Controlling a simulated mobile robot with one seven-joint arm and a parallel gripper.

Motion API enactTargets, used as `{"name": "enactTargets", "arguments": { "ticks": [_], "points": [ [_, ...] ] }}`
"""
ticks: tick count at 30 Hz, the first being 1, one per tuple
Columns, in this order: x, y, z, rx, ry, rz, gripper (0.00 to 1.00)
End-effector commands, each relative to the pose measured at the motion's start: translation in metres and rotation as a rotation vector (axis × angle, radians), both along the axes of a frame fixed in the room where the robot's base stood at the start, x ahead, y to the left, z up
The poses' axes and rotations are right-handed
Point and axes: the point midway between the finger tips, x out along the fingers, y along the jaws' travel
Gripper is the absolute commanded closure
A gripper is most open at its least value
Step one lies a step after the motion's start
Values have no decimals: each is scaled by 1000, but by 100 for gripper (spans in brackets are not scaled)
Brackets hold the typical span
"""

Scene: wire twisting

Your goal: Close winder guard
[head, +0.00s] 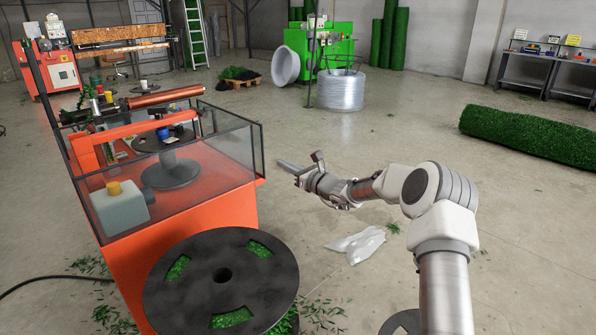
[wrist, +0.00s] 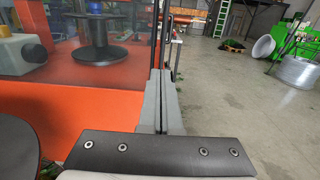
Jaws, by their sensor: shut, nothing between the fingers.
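The winder (head: 185,222) is an orange machine at the left of the head view. Its guard (head: 225,162) has clear panels with thin dark edges around the spool (head: 173,170). I cannot tell from these views how far the guard is open. In the wrist view, the guard's clear panel (wrist: 50,60) fills the upper left, with the spool (wrist: 95,45) behind it. My gripper (head: 283,164) is shut and empty, just right of the guard's right corner. In the wrist view, my gripper's fingers (wrist: 160,98) point at the guard's dark upright edge. I cannot tell whether they touch it.
A large dark reel (head: 180,290) leans against the winder's front. A white crumpled sheet (head: 357,245) lies on the floor to the right. A wire coil (head: 340,92) and green machine (head: 330,48) stand behind. A green roll (head: 530,135) lies at right. Floor between is mostly clear.

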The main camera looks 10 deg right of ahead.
Motion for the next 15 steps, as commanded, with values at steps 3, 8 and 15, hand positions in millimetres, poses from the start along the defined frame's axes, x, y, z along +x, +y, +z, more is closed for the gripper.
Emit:
{"name": "enactTargets", "arguments": {
  "ticks": [3, 8, 15],
  "points": [
    [-16, -13, 2, 1, 2, -2, 100],
    [-33, -25, 1, 1, 1, -1, 100],
    [-43, -30, 0, -53, -24, 6, 100]
  ]
}}
